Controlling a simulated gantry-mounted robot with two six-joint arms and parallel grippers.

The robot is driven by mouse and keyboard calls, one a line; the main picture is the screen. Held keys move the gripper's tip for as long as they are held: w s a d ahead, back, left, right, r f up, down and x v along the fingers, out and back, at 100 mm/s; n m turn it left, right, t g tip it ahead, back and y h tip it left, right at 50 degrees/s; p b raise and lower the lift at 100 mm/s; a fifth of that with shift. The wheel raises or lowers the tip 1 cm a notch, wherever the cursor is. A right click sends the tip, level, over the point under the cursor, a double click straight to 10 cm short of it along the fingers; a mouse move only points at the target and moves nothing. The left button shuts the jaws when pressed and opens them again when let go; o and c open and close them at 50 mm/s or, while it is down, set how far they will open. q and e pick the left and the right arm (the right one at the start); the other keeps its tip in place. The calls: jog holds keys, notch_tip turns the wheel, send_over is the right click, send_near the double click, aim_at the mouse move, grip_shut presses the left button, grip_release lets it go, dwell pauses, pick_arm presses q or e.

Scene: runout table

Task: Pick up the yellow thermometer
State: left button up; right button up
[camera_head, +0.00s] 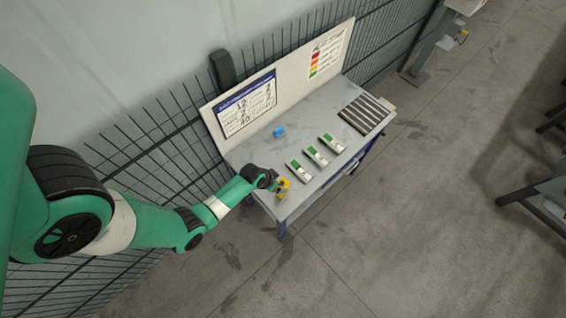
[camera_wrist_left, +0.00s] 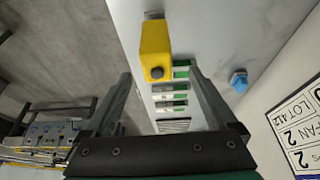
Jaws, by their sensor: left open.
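The yellow thermometer (camera_head: 283,184) is at the near left end of the table, right at my left gripper (camera_head: 274,182). In the left wrist view the thermometer (camera_wrist_left: 156,45) is a yellow block with a dark round spot at its lower end. It shows ahead of my left gripper (camera_wrist_left: 159,75), roughly in line with the space between the two spread fingers. The fingers are open and no grip on it shows. In the head view the wrist partly hides the jaws. My right gripper is in neither view.
The grey table (camera_head: 258,153) also carries a blue object (camera_head: 279,132), several green-and-white devices (camera_head: 317,155) in a row and a slatted rack (camera_head: 363,114). A sign board (camera_head: 248,105) stands along the back edge. A wire fence (camera_head: 160,150) runs behind.

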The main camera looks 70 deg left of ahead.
aim_at(281, 183)
pick_arm(q)
jog(key=b+x, duration=0.4)
jog(key=x, duration=0.1)
jog(key=shift+f, duration=0.2)
jog(key=shift+w+f+b, duration=0.15)
jog(key=shift+f+b, duration=0.05)
jog(key=shift+b, duration=0.2)
jog(key=b+x, duration=0.4)
jog(key=x, duration=0.1)
jog(key=shift+s+d+f+b, duration=0.1)
jog(key=shift+s+d+b, duration=0.2)
jog(key=shift+b, duration=0.1)
jog(key=shift+w+f, duration=0.1)
jog(key=shift+f, duration=0.05)
jog(key=shift+r, duration=0.2)
jog(key=c, duration=1.3)
jog(key=shift+c, duration=0.7)
